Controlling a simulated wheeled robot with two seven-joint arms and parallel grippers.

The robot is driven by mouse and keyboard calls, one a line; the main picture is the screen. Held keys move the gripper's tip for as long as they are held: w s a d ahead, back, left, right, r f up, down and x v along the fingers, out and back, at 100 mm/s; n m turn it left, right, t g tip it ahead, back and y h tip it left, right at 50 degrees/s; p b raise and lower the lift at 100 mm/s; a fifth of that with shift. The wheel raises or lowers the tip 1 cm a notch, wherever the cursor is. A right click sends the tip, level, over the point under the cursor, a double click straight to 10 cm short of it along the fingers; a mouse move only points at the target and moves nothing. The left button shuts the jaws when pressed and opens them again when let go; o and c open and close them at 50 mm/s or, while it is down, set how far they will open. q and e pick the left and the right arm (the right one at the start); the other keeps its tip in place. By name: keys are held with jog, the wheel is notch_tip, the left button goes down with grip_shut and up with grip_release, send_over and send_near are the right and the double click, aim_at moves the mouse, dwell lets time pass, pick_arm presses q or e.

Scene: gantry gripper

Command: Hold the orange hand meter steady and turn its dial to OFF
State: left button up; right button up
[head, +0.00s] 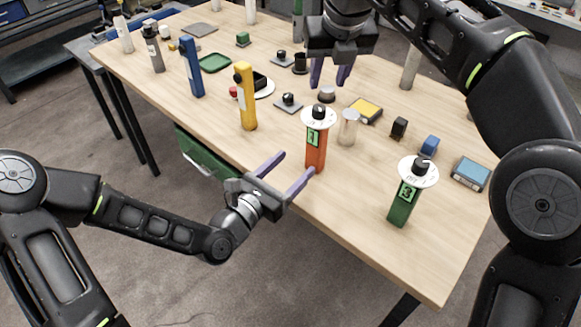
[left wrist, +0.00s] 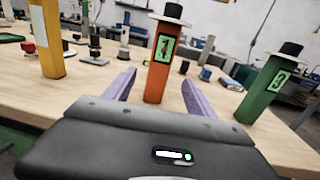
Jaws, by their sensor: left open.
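The orange hand meter (head: 315,152) stands upright near the table's front edge, with a green display and a white disc on top. Its black dial (head: 318,111) sits on the disc; I cannot read where it points. In the left wrist view the orange meter (left wrist: 158,72) stands beyond and between my left fingers. My left gripper (head: 286,170) is open and empty in front of the meter, its right fingertip close to the meter's lower body; I cannot tell whether they touch. My right gripper (head: 329,72) points down above the table behind the meter, its fingers apart with nothing visible between them.
A green meter (head: 403,206) with a similar disc stands to the right, and a yellow one (head: 246,100) to the left. A clear jar (head: 348,128) stands close behind the orange meter. A blue box (head: 470,173) lies at the right. The table between the orange and green meters is clear.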

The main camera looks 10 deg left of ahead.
aim_at(312, 147)
pick_arm(q)
jog(key=shift+x, duration=3.9)
jog(key=shift+c, duration=0.3)
grip_shut()
